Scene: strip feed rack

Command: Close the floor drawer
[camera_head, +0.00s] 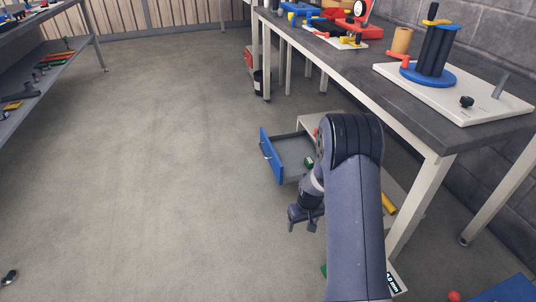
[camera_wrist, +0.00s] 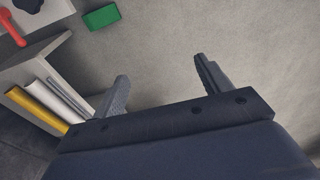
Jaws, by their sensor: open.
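The floor drawer has a blue front (camera_head: 270,157) with a small handle. It stands pulled out to the left from a low light-coloured cabinet (camera_head: 308,122) under the workbench, in the head view. Its grey inside shows a small green block (camera_head: 308,162); my arm hides part of the cabinet. My gripper (camera_head: 302,226) is open, low over the floor, nearer to the camera than the drawer and apart from it. In the wrist view my gripper (camera_wrist: 162,78) has its two fingers spread with nothing between them. The blue front does not show there.
The workbench (camera_head: 440,125) with its white legs stands on the right. A shelf (camera_head: 50,75) stands at far left. The floor (camera_head: 160,180) left of the drawer is clear. The wrist view shows yellow and grey rods (camera_wrist: 40,108) and a green block (camera_wrist: 102,17).

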